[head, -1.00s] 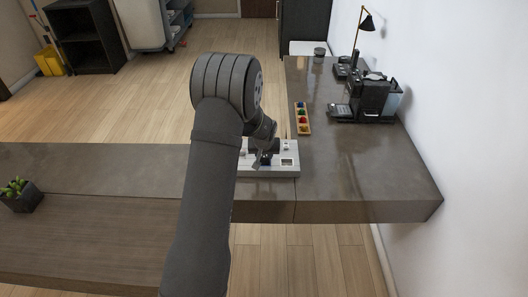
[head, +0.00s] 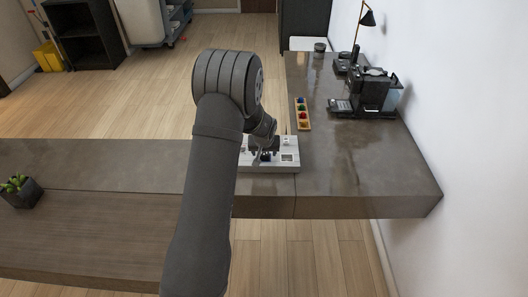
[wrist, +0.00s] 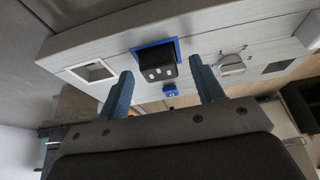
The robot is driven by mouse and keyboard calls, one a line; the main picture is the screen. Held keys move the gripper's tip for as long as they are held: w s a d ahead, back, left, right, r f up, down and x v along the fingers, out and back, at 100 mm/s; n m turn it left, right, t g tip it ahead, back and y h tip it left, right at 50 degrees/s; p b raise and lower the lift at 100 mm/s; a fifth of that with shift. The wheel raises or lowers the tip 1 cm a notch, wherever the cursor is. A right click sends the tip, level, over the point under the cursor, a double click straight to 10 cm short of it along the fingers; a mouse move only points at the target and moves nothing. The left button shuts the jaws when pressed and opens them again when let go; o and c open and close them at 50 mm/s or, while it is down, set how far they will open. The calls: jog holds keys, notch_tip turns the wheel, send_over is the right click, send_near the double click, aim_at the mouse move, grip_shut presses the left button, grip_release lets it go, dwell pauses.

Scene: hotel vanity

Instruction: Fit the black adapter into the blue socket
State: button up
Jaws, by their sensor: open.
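The black adapter (wrist: 158,66) stands at the blue socket (wrist: 172,44), whose blue rim shows along its edge in the wrist view. It looks lodged in the socket and standing out from the panel; I cannot tell how deep it sits. My gripper (wrist: 162,67) is open. Its two blue-grey fingers lie to either side of the adapter with gaps, holding nothing. In the head view my arm hides much of the gripper and the left part of the white socket panel (head: 282,168).
The panel also has an empty white-framed opening (wrist: 93,72), a dark slot (wrist: 278,66) and a white plug-like piece (wrist: 232,66). A small blue piece (wrist: 170,90) lies beyond the adapter. A wooden tray of coloured pieces (head: 303,115) and a coffee machine (head: 372,92) stand on the counter.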

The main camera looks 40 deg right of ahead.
aim_at(264, 154)
jog(key=v, duration=1.7)
jog(key=shift+r, duration=0.25)
jog(key=x, duration=1.7)
jog(key=shift+f, duration=0.2)
jog(key=v, duration=1.7)
jog(key=x, duration=1.6)
jog(key=shift+f, duration=0.2)
jog(key=shift+w+d+r, duration=0.15)
jog(key=shift+w+d, duration=0.05)
jog(key=shift+d, duration=0.05)
notch_tip(264, 154, up, 8)
